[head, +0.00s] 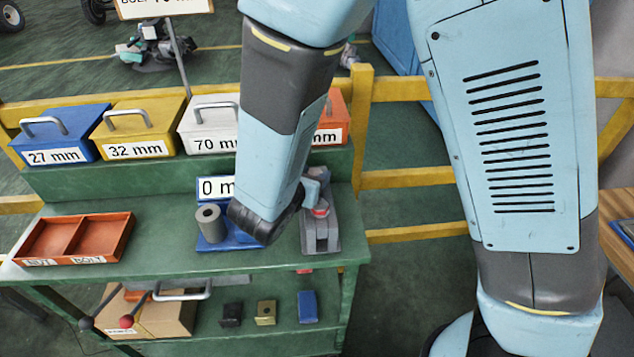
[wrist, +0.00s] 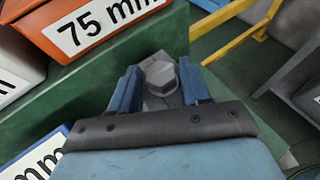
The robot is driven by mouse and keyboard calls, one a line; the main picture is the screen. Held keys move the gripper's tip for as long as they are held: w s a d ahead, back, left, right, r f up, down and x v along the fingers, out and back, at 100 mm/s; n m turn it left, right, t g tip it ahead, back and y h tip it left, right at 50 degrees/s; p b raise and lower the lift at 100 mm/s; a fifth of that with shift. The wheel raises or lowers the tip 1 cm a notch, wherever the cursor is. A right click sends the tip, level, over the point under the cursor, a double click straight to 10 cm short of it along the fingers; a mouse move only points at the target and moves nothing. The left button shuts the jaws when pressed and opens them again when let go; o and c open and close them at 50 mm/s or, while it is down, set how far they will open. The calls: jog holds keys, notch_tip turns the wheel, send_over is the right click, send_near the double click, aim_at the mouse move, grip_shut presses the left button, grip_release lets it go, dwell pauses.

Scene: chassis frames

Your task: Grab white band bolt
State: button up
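A grey hex-headed bolt (wrist: 160,74) shows in the wrist view, between the two blue fingers of my gripper (wrist: 158,88). A finger stands on each side of it, very close. I cannot tell whether they touch it. No white band shows on it; its lower part is hidden. In the head view my forearm hides most of my gripper. A bit of blue shows beside a grey fixture with a red part (head: 320,232) at the right end of the bench.
A grey cylinder (head: 210,223) stands on a blue base left of my forearm. An orange NUT/BOLT tray (head: 127,240) sits at the bench's left. Labelled bins line the back shelf, including white 70 mm (head: 208,112) and orange 75 mm (wrist: 40,30). Yellow rails (head: 400,180) stand behind.

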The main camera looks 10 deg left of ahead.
grip_shut()
dwell(0.3)
